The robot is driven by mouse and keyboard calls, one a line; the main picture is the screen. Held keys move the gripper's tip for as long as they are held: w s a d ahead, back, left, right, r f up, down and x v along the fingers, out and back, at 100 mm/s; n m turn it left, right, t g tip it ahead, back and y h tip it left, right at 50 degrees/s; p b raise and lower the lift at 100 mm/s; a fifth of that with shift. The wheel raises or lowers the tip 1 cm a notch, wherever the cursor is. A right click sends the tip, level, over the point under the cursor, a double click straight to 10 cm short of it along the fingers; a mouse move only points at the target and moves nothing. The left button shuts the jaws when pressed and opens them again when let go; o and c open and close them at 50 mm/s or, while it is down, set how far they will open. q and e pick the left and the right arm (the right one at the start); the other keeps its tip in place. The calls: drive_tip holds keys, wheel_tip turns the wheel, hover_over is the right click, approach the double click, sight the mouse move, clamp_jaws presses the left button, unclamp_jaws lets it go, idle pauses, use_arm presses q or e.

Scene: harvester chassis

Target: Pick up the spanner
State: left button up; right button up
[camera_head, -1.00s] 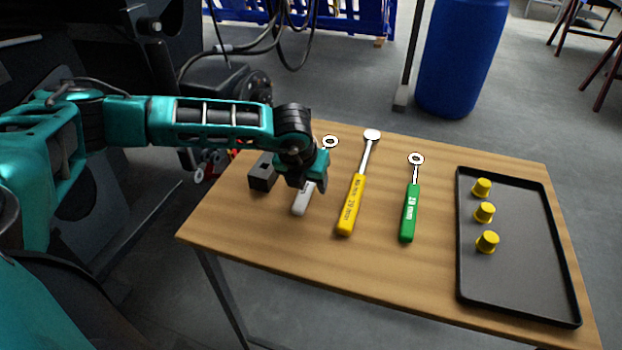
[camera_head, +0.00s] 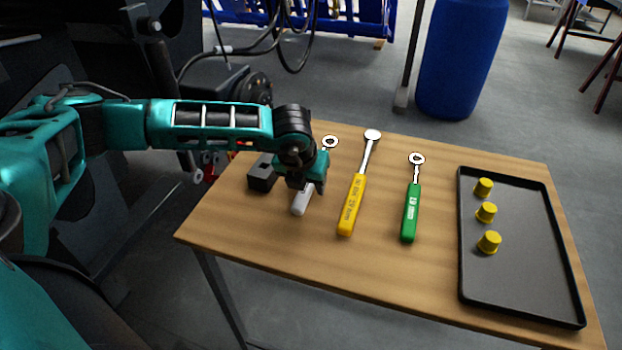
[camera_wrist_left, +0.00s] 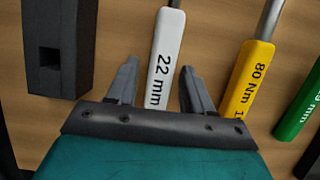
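A spanner with a white handle (camera_head: 300,205) and a ring head (camera_head: 330,142) lies on the wooden table. Its handle is marked "22 mm" in the left wrist view (camera_wrist_left: 163,62). My left gripper (camera_head: 305,186) is over this handle and hides part of it in the head view. In the left wrist view its two fingers (camera_wrist_left: 160,84) are apart, one on each side of the handle, with a small gap on both sides. A green-handled spanner (camera_head: 410,213) lies further right, also with a ring head. My right gripper is not in view.
A yellow-handled torque wrench (camera_head: 351,205) lies between the two spanners. A black block (camera_head: 262,174) with a square hole sits left of the white handle. A black tray (camera_head: 520,290) with 3 yellow caps (camera_head: 486,212) is at the right. The table front is clear.

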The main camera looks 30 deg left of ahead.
use_arm(q)
clamp_jaws()
drive_tip(key=shift+r, duration=0.15)
idle(0.5)
drive_tip(key=shift+r+p, duration=0.4)
drive_tip(key=shift+p, duration=0.2)
wheel_tip(320, 180, up, 20)
drive_tip(key=p, duration=0.1)
drive_tip(key=shift+f, duration=0.25)
drive_tip(key=shift+c, duration=1.9)
unclamp_jaws()
clamp_jaws()
